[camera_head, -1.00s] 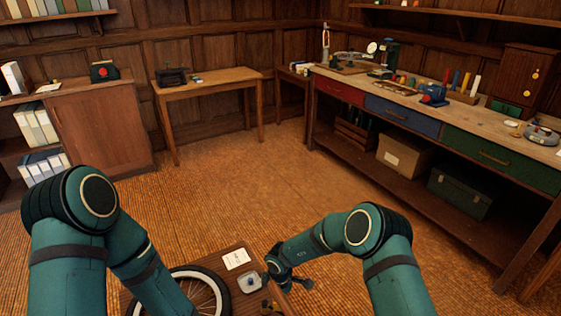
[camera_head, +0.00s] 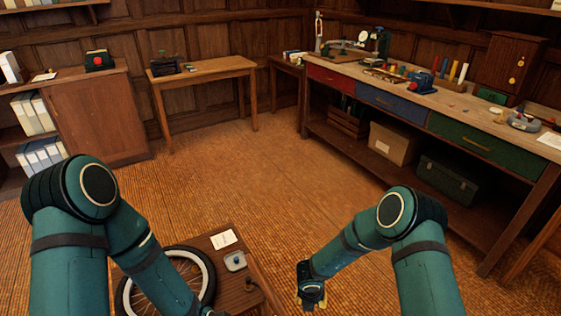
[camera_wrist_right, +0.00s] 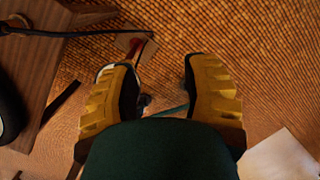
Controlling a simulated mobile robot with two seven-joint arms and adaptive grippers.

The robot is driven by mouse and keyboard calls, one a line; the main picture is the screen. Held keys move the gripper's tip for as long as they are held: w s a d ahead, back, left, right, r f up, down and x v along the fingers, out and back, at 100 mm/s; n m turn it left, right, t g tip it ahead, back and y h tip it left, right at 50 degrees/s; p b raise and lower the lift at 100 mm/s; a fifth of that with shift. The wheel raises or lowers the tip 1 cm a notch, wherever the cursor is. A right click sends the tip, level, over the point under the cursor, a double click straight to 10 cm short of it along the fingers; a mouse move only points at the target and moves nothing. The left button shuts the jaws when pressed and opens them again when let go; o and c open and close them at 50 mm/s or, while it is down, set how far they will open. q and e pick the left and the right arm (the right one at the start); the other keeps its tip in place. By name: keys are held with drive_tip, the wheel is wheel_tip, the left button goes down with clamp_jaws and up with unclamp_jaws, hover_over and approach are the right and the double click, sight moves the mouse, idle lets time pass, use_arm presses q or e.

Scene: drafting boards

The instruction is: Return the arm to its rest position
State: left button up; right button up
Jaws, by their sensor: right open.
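My right arm (camera_head: 345,248) reaches down over the floor, to the right of a low wooden table. Its gripper (camera_head: 312,297) hangs beside the table's right side, touching nothing that I can see. In the right wrist view the two yellow-padded fingers (camera_wrist_right: 165,92) stand wide apart with nothing gripped between them. My left arm (camera_head: 140,250) reaches down over the spoked wheel, and its gripper end runs out of the bottom of the head view.
The low table (camera_head: 228,292) holds a wheel (camera_head: 207,268), a white card (camera_head: 223,239) and a small pale object (camera_head: 235,261). A long workbench (camera_head: 455,117) with drawers stands at right. A small wooden table (camera_head: 215,75) stands at the back. Open floor (camera_head: 235,180) lies between.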

drive_tip(key=s+d+r+n+g+y, duration=0.1)
drive_tip(key=s+d+r+n+y, duration=0.15)
drive_tip(key=s+n, duration=1.25)
drive_tip(key=s+d+r+n+g+y, duration=0.2)
drive_tip(key=s+n, duration=0.6)
drive_tip(key=n, duration=1.2)
drive_tip(key=w+a+r+n+t, duration=0.2)
drive_tip(key=w+a+r+t, duration=0.1)
drive_tip(key=w, duration=0.3)
drive_tip(key=shift+w+a+r+y, duration=0.15)
drive_tip(key=shift+a+r+y, duration=0.3)
drive_tip(key=shift+r, duration=0.3)
